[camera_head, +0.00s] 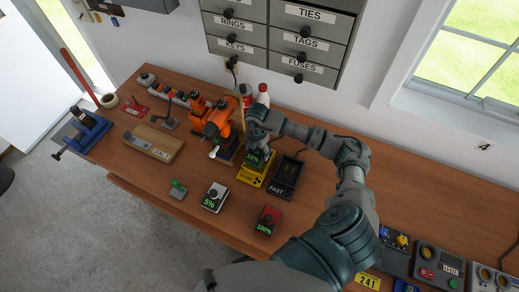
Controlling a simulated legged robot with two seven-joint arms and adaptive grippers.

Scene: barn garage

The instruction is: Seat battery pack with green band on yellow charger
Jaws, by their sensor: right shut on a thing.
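My right gripper (257,143) reaches in from the right and is shut on a dark battery pack (254,158) with a green 15% readout. The gripper covers the top of this pack, and its band is hard to make out. The pack is at the yellow charger (249,176), which is marked SLOW; I cannot tell whether it is fully seated or slightly above. A black charger (286,178) marked FAST stands just to the right and looks empty. A pale pack (215,197) reads 5%, and a red-banded pack (267,221) reads 100%. My left gripper is out of view.
An orange drill (213,118) stands left of the yellow charger, with bottles (262,95) behind. A wooden block (154,143) and a blue vise (88,130) are farther left. Testers (438,266) are at the right.

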